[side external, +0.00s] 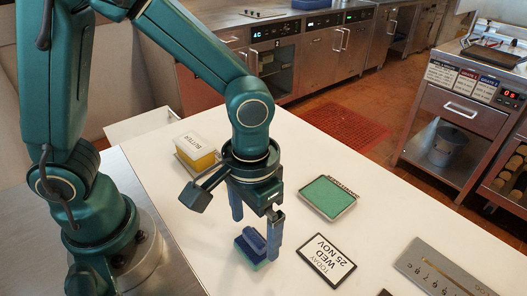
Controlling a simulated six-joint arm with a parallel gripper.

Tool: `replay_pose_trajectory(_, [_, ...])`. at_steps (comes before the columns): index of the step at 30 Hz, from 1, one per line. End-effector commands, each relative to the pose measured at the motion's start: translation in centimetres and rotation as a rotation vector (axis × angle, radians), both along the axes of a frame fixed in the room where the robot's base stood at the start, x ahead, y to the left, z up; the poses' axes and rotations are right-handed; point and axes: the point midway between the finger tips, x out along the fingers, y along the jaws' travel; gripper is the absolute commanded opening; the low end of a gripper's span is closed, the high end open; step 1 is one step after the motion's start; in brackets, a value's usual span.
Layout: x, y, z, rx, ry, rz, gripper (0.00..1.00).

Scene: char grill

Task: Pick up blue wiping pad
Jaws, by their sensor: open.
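The blue wiping pad (249,241) lies on the white table below my gripper. It has a dark blue raised grip on top and a lighter teal layer underneath. My gripper (255,232) points down, open, with its blue fingers apart. The right finger stands close beside the pad's right end, low near the table. The left finger is higher in the picture, behind and left of the pad. I cannot tell from this angle whether either finger touches the pad.
A yellow butter box (195,152) stands at the back left. A tray with a green surface (327,196) lies right of my gripper. A date sign (326,261) lies just right of the pad, and a metal plate with digits (440,268) farther right. The table's front left is clear.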

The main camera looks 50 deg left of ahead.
Motion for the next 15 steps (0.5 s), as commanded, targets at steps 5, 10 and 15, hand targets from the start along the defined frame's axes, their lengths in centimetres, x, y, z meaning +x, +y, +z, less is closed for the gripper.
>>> replay_pose_trajectory(5, [-0.2, 0.1, -2.3, 0.002, 0.007, 0.001, 1.0])
replay_pose_trajectory(10, [-0.1, 0.1, -3.6, 0.0, 0.003, 0.001, 1.0])
replay_pose_trajectory(15, [-0.1, 0.1, -3.9, -0.001, 0.001, 0.001, 1.0])
